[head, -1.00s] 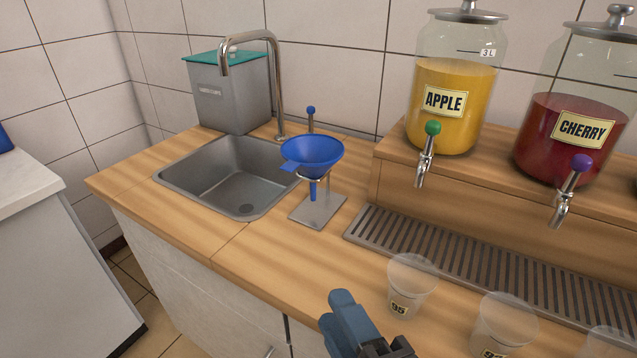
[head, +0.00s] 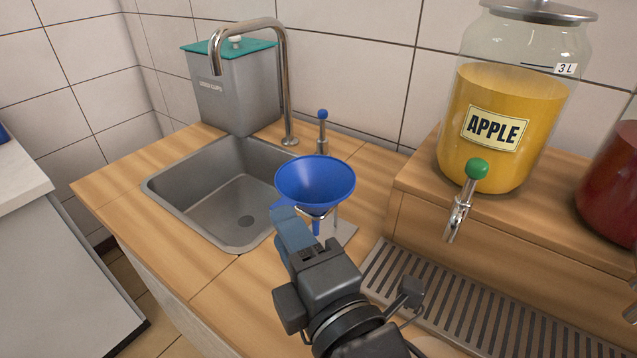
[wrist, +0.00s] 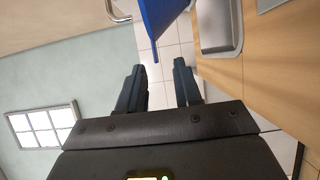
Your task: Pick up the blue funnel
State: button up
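The blue funnel (head: 316,184) sits upright in a ring on a metal stand (head: 345,230), right of the sink on the wooden counter. My gripper (head: 284,218) is in front of the funnel's stand, with its fingertips close to the funnel's tab on the left. In the wrist view the two dark fingers of my gripper (wrist: 160,85) are apart with a gap between them. The blue funnel (wrist: 160,22) shows ahead of the gap at the top. I cannot tell whether a finger touches the tab. My gripper hides part of the stand.
A steel sink (head: 175,185) with a curved tap (head: 284,85) lies to the left, with a grey bin (head: 235,95) behind it. The apple dispenser (head: 510,110) stands on a wooden step at right. A drip grate (head: 440,305) runs below it.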

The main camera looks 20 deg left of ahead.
aim_at(273, 205)
jog(key=p+x, duration=0.2)
jog(key=x, duration=0.5)
jog(key=shift+w+d+r, duration=0.1)
jog(key=shift+r, duration=0.05)
grip_shut()
